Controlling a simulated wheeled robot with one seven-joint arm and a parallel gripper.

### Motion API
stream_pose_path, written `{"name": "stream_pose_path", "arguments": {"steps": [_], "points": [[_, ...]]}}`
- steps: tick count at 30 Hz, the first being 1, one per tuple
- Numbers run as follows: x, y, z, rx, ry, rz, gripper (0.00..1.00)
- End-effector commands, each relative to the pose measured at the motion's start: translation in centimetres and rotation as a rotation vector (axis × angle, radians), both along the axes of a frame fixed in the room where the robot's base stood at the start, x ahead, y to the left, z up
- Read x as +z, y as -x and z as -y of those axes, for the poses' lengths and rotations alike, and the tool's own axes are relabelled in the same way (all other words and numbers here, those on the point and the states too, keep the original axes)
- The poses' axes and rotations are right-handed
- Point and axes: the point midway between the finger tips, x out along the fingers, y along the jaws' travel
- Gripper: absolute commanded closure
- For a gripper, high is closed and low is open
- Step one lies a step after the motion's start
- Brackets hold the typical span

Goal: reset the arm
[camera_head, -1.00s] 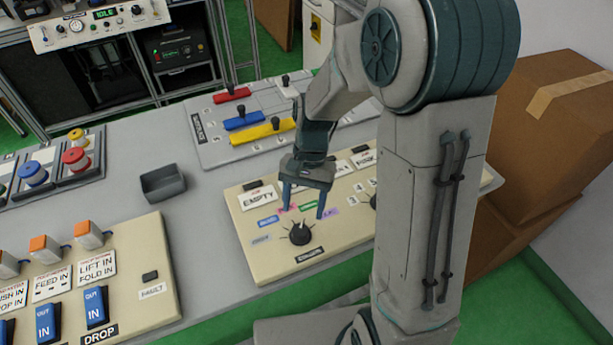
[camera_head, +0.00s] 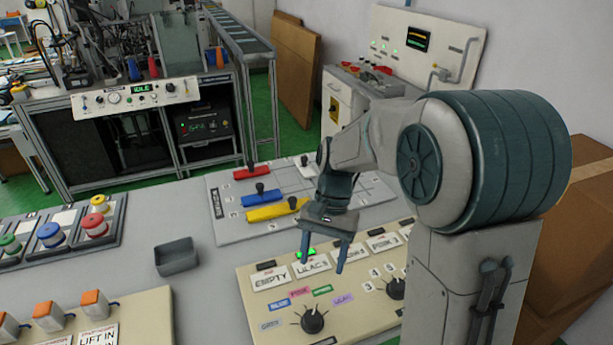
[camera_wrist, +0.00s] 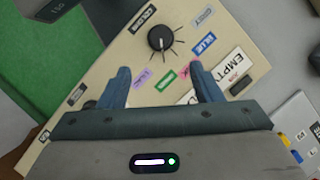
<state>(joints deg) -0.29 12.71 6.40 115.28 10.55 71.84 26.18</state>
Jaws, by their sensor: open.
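My gripper (camera_head: 322,252) is open and empty. In the head view it hangs fingers down above the cream dial panel (camera_head: 255,330). The panel has a black dial (camera_head: 313,320) ringed by coloured labels, and a card row reading EMPTY and LILAC. A green light (camera_head: 306,253) shows behind my fingers. In the wrist view my two fingers (camera_wrist: 164,84) are spread, with the black dial (camera_wrist: 161,38) beyond their tips. The fingers hold nothing. I cannot tell how high they are above the panel.
A slider panel (camera_head: 225,227) with red, blue and yellow bars lies behind my gripper. A small grey tray (camera_head: 177,256) sits left of it. Coloured push buttons (camera_head: 95,225) stand at the left. A machine reading IDLE (camera_head: 140,89) and cardboard boxes (camera_head: 575,230) stand around.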

Motion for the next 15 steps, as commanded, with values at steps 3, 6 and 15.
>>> {"name": "stream_pose_path", "arguments": {"steps": [3,6,15], "points": [[0.2,0.2,0.1,0.005,0.001,0.010,0.41],[0.9,0.8,0.6,0.025,0.004,0.050,0.41],[3.9,4.7,3.5,0.158,0.041,0.285,0.41]]}}
